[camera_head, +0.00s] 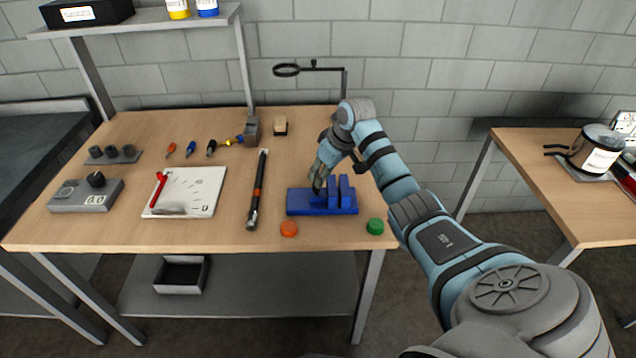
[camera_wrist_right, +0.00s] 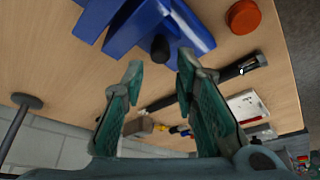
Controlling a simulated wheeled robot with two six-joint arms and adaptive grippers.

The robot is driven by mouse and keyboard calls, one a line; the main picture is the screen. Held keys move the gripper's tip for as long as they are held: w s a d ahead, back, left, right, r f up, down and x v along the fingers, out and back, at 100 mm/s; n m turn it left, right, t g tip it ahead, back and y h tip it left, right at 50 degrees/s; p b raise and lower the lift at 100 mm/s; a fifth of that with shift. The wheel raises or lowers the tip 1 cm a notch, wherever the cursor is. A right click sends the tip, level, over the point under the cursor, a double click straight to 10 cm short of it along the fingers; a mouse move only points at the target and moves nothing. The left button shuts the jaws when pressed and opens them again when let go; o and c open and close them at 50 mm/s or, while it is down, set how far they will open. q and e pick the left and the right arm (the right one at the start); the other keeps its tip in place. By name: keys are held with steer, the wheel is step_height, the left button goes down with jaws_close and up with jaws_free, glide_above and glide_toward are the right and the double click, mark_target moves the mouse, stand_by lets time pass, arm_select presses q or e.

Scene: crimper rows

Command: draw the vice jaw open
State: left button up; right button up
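The blue vice (camera_head: 322,209) sits near the right front part of the workbench, with two upright blue jaw plates (camera_head: 346,192) on its base. The plates stand close together with a narrow gap. In the right wrist view the blue vice (camera_wrist_right: 140,25) is at the top, and a dark round knob (camera_wrist_right: 160,48) sticks out from it. My right gripper (camera_head: 317,187) is at the left side of the jaws, partly hiding the vice. Its fingers (camera_wrist_right: 160,66) are spread, with the knob just beyond and between the tips. I cannot tell whether they touch it. My left gripper is out of view.
An orange round piece (camera_head: 289,228) and a green one (camera_head: 375,226) lie in front of the vice. A long dark bar (camera_head: 257,190) lies to its left, then a white board (camera_head: 205,190). A magnifier stand (camera_head: 287,70) rises behind. Bare wood separates the vice and bar.

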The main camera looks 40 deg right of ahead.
mark_target(323, 190)
steer(key=x, duration=0.4)
steer(key=shift+w+f+b, duration=0.1)
steer(key=shift+f+b, duration=0.2)
steer(key=shift+f, duration=0.05)
jaws_close()
